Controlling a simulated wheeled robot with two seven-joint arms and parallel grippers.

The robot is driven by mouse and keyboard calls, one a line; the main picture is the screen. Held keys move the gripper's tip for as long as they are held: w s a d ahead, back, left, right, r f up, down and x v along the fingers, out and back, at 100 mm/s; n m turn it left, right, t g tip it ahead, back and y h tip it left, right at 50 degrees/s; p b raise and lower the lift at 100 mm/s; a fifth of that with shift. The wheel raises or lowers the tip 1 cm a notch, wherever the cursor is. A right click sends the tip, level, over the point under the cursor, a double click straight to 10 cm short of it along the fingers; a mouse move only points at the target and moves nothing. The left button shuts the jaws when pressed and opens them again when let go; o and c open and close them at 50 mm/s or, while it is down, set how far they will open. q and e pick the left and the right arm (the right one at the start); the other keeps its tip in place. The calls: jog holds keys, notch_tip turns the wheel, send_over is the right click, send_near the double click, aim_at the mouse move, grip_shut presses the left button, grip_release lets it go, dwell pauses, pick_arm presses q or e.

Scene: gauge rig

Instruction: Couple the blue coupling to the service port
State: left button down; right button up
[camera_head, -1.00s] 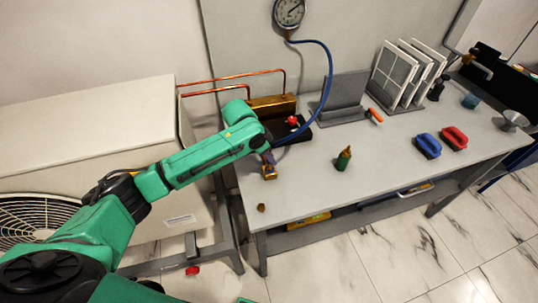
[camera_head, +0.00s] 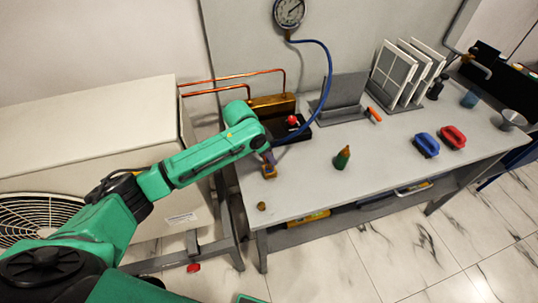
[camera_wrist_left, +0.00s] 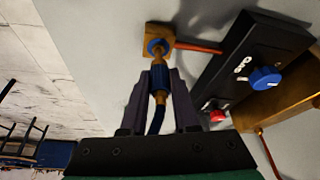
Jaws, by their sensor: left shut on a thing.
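My left gripper (camera_wrist_left: 160,98) is shut on the blue coupling (camera_wrist_left: 158,75), a brass piece with blue on it, on the end of the blue hose (camera_head: 328,75). The service port (camera_wrist_left: 158,32) is a square brass block on the bench, straight ahead of the fingers in the left wrist view. The coupling's front lies in line with the port, at a blue ring; I cannot tell whether it is fully seated. In the head view the gripper (camera_head: 267,157) points down beside the port block (camera_head: 269,172), and the coupling is hidden. My right gripper is not in view.
A black manifold with a blue knob (camera_wrist_left: 265,78) and a red knob (camera_wrist_left: 218,115) stands close by. A small brass cap (camera_head: 262,206) lies near the bench's front edge. The bench's front middle is clear.

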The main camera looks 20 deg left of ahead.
pick_arm(q)
jog(key=shift+f, duration=0.1)
jog(key=shift+f+b, duration=0.5)
jog(key=shift+f, duration=0.6)
jog(key=shift+f, duration=0.3)
dwell(0.5)
jog(key=shift+p, duration=0.4)
dwell(0.6)
jog(key=c, duration=0.8)
grip_release()
jog(key=shift+r, duration=0.1)
jog(key=o, duration=0.5)
jog(key=shift+o, duration=0.2)
jog(key=shift+r, duration=0.1)
